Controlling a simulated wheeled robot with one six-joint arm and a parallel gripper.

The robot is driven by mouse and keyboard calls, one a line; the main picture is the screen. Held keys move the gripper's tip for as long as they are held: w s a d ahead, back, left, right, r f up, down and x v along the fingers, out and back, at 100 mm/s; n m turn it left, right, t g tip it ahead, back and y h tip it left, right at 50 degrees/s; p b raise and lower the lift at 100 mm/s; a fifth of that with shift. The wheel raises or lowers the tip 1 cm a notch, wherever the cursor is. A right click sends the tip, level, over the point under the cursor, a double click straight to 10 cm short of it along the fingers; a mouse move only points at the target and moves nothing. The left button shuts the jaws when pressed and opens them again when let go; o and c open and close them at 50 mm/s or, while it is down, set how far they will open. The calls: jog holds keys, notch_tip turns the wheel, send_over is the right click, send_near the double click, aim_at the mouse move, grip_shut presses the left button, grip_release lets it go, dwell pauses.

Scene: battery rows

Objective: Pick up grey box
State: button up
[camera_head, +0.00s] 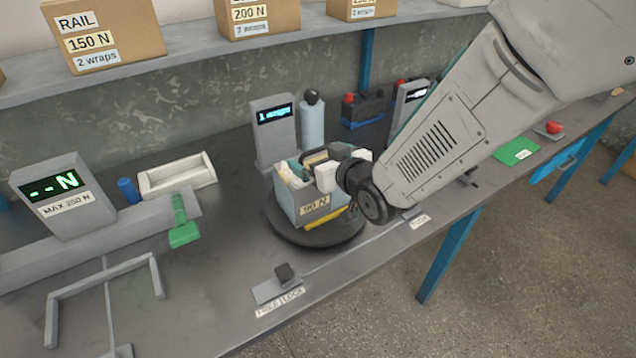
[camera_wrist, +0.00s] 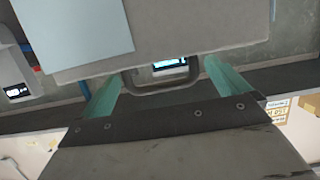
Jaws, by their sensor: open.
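A grey box (camera_head: 308,212) with a yellow "90 N" label stands on a round black turntable (camera_head: 290,235) near the front of the bench. My gripper (camera_head: 316,168) is at the box, and its parts cover much of the box's top and right side. In the wrist view, the two teal fingers of my gripper (camera_wrist: 163,88) are spread apart. A dark, rounded, handle-like loop (camera_wrist: 168,88) shows between them. I cannot tell whether the fingers touch the box.
A grey display stand (camera_head: 271,135) and a light-blue cylinder (camera_head: 312,125) stand just behind the turntable. A white tray (camera_head: 177,176) and a green-handled lever (camera_head: 183,225) lie left. Cartons (camera_head: 103,35) sit on the shelf above.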

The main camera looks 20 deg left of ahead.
jog(key=c, duration=1.9)
jog(key=shift+r, duration=0.15)
jog(key=shift+c, duration=0.2)
jog(key=shift+r, duration=0.1)
